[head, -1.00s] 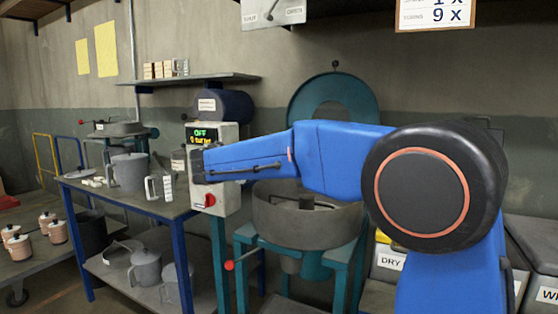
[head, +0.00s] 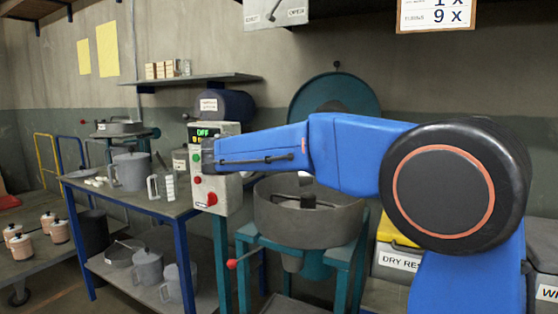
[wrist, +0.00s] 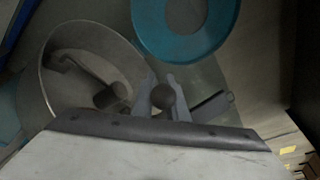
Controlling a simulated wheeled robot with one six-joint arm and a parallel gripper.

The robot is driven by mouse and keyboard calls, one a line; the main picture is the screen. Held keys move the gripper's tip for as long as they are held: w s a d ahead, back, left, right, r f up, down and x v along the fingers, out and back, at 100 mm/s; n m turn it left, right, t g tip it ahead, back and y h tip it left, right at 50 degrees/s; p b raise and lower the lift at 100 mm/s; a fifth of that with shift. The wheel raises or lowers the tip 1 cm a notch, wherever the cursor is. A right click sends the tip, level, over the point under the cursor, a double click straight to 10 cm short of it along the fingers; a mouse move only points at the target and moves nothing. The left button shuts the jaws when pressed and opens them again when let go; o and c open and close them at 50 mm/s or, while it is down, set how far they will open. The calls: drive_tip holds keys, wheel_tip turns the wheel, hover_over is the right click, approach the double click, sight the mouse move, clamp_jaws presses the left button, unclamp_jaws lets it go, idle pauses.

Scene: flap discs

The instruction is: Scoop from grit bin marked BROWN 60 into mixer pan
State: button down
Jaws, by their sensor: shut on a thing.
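The mixer pan (head: 305,222) is a round grey pan on a teal stand, with mixing parts inside. In the wrist view the pan (wrist: 52,85) lies at the upper left, beyond my gripper. My gripper (wrist: 162,92) is shut on a dark, round-ended thing (wrist: 163,97), perhaps a scoop handle; its shape beyond the fingers is unclear. In the head view my arm reaches left above the pan, its end in front of the control box, and the held thing cannot be made out. No bin marked BROWN 60 can be read.
A control box (head: 222,185) with a red knob stands left of the pan. A teal ring-shaped lid (head: 335,92) stands upright behind it. A bin marked DRY RES (head: 398,262) is at right. A table (head: 180,207) with jugs is at left.

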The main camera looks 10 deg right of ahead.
drive_tip(key=s+d+f+m+t+y, duration=0.1)
drive_tip(key=s+d+m+y, duration=0.1)
drive_tip(key=d+m+y, duration=0.3)
drive_tip(key=s+d+f+m+y, duration=0.1)
drive_tip(key=s+d+m+y, duration=0.2)
drive_tip(key=d+m+y, duration=0.3)
drive_tip(key=shift+d+f+t, duration=0.15)
drive_tip(key=shift+d+t, duration=0.25)
drive_tip(key=shift+d, duration=1.85)
drive_tip(key=shift+s, duration=0.1)
